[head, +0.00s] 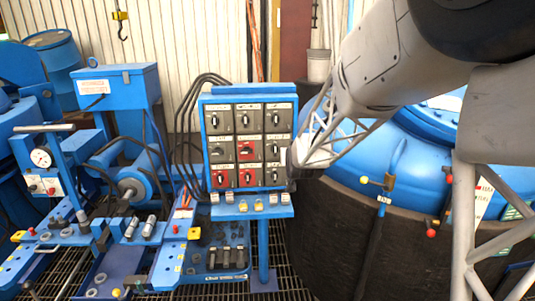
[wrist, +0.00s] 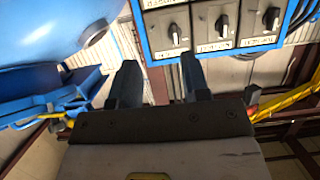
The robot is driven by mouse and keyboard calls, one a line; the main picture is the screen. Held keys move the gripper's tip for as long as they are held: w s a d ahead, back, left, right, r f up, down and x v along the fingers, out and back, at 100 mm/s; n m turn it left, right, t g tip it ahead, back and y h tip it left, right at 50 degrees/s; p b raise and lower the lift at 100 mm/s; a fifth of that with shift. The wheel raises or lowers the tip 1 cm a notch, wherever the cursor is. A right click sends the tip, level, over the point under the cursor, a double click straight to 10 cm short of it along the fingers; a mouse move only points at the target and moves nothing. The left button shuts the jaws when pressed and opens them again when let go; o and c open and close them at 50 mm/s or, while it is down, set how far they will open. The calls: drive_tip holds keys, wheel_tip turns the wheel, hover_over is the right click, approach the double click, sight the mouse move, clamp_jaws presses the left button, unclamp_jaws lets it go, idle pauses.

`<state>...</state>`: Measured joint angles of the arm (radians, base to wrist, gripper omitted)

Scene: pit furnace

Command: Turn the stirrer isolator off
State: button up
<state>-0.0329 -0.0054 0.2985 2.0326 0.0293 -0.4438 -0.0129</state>
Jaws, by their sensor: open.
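A blue switch panel (head: 203,125) stands at centre in the head view, holding rows of grey switch plates with rotary knobs, some red. I cannot read which one is the stirrer isolator. In the wrist view the panel's edge (wrist: 210,52) shows at the top, with three black knobs (wrist: 174,33), (wrist: 222,24), (wrist: 271,18) on grey plates; their labels look upside down and are too small to read. My gripper (wrist: 158,73) is open and empty, its fingertips near the panel's edge, apart from the knobs. In the head view my arm ends at the panel's right side; the fingers are unclear there.
A large blue vessel with a dark lower wall (head: 330,220) stands right of the panel. Black cables (head: 185,105) hang at its left. A blue workbench with a gauge (head: 41,158) and several fittings fills the left. A shelf with small parts (head: 250,208) juts below the panel.

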drive_tip(key=w+a+f+t, duration=0.1)
drive_tip(key=w+f+t, duration=0.1)
drive_tip(key=w+f, duration=0.3)
drive_tip(key=w+f+t, duration=0.2)
drive_tip(key=w, duration=0.5)
drive_tip(key=t, duration=0.4)
approach(276, 151)
drive_tip(key=w, duration=0.1)
drive_tip(key=shift+w+a+r, duration=0.15)
drive_tip(key=shift+w, duration=0.1)
drive_tip(key=shift+w, duration=0.15)
drive_tip(key=shift+x, duration=3.8)
drive_tip(key=shift+r, duration=0.1)
clamp_jaws()
